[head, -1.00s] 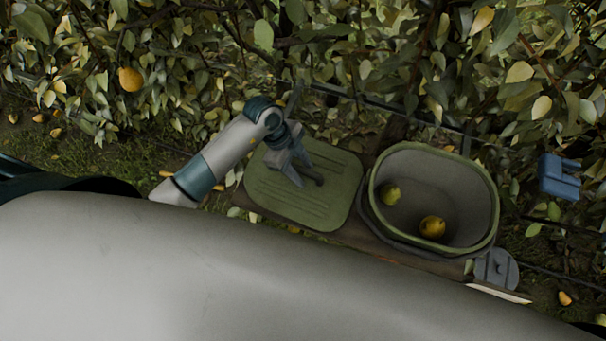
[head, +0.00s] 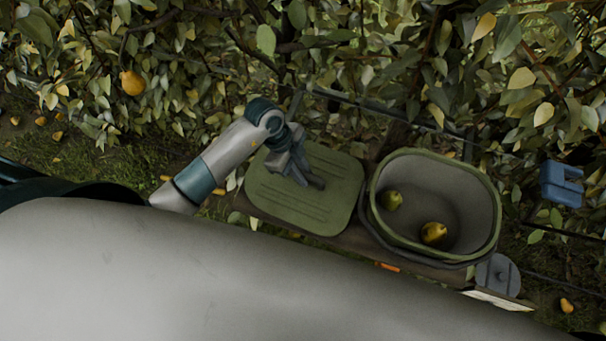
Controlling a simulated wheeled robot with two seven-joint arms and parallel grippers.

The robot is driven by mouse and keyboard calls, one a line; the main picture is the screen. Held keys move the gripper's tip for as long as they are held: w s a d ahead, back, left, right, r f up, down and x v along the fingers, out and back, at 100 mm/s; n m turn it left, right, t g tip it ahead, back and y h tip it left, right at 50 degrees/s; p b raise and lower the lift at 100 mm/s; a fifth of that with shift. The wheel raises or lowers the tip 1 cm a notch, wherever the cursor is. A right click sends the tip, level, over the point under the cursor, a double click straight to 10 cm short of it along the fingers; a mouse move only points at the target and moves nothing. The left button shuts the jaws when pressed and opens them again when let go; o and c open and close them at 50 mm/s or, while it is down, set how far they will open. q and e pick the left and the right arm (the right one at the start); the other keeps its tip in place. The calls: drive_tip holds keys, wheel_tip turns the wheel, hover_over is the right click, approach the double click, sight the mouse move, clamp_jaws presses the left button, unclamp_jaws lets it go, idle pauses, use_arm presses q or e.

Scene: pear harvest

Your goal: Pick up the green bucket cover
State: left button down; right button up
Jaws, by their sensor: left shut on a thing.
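The green bucket cover (head: 300,205) is a flat, rounded, ridged lid on the wooden plank, left of the bucket. My left gripper (head: 316,182) is over the upper middle of the cover, shut on its dark handle. The arm hides part of the cover's upper left. Whether the cover is clear of the plank I cannot tell. The green-rimmed bucket (head: 470,251) stands open to the right, with a green pear (head: 393,200) and a yellow pear (head: 433,233) inside. My right gripper is not in view.
A blue object (head: 561,183) is at the far right. A grey round part (head: 497,272) sits at the plank's right end. Dense leafy branches fill the back, with a hanging yellow pear (head: 132,82). Fallen pears lie on the grass.

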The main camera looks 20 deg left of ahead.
sight(303, 172)
use_arm(q)
wheel_tip(303, 172, up, 17)
drive_tip(key=b, duration=0.3)
